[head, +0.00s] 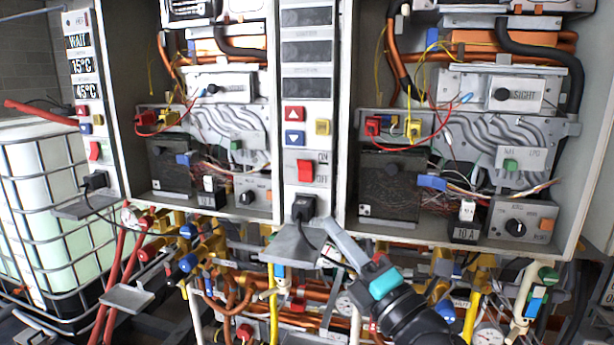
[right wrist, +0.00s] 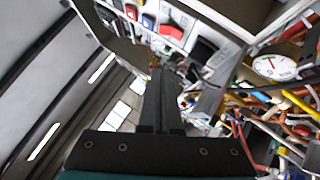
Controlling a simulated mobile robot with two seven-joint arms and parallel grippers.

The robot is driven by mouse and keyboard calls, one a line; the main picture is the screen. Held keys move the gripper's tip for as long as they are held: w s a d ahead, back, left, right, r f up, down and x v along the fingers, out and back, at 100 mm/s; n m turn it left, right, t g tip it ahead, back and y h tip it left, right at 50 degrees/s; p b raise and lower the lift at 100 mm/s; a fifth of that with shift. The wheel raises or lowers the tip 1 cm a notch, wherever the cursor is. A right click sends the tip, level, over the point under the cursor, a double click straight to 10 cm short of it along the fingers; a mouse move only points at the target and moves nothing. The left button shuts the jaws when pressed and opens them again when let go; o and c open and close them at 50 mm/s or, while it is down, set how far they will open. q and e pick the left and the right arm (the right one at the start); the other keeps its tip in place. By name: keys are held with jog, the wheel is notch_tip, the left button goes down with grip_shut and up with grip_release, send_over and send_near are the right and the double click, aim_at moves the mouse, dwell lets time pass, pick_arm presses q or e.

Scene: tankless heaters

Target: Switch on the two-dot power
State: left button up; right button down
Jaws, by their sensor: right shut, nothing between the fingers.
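A red power switch (head: 305,171), with ON/OFF marks beside it, sits low on the middle heater's white control strip (head: 306,135). It also shows in the right wrist view (right wrist: 171,31). Another red switch (head: 94,150) is on the left heater's strip. I cannot make out any dot marks on either heater. My right gripper (head: 332,229) is shut and empty, just below and right of the middle switch, apart from it. Its closed fingers also show in the right wrist view (right wrist: 161,92), pointing up toward the panel. My left gripper is not in view.
A black plug (head: 303,207) with a cable hangs under the middle switch, above a small grey shelf (head: 292,247). Red, blue and yellow buttons sit above the switch. Open heater cabinets flank the strip. Pipes, valves and gauges crowd below. A caged white tank (head: 40,200) stands left.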

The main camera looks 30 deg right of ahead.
jog(key=shift+w, duration=0.1)
jog(key=p, duration=0.3)
send_near(303, 163)
jog(key=w+a, duration=0.3)
jog(key=shift+w+d+r+p, duration=0.3)
jog(key=shift+w+d+r, duration=0.15)
jog(key=shift+w+d, duration=0.3)
jog(key=shift+w+d+r+p, duration=0.25)
jog(key=shift+w+d+r, duration=0.25)
jog(key=shift+w, duration=0.35)
jog(key=shift+d+r, duration=0.15)
jog(key=shift+r, duration=0.05)
jog(key=shift+w+r+p, duration=0.15)
jog(key=shift+p, duration=0.15)
jog(key=shift+d, duration=0.1)
